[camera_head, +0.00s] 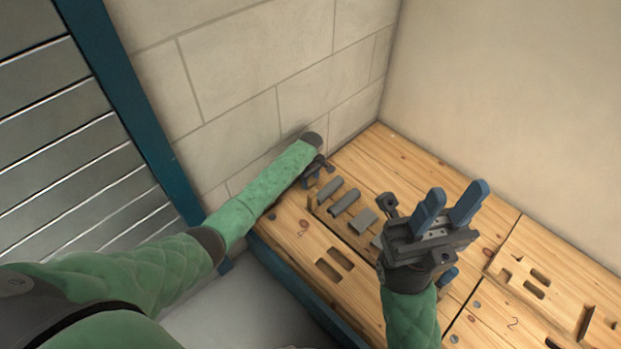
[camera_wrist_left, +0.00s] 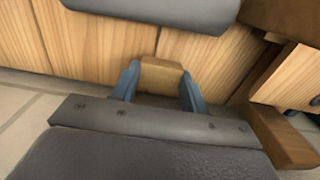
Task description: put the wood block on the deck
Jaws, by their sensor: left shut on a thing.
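The wood block (camera_wrist_left: 160,76) is a small tan-brown block between the blue fingers of my left gripper (camera_wrist_left: 160,88) in the left wrist view. The gripper is shut on it, in front of a wooden surface. In the head view my left gripper (camera_head: 320,170) is at the far left part of the wooden deck (camera_head: 365,152), beside the block wall. The block cannot be made out there. My right gripper (camera_head: 449,208) is over the middle of the deck, its blue fingers apart and nothing between them.
The deck has cut slots (camera_head: 334,264) and a raised wooden plate (camera_head: 540,280) at the right. A grey cylinder (camera_wrist_left: 150,10) crosses the top of the left wrist view.

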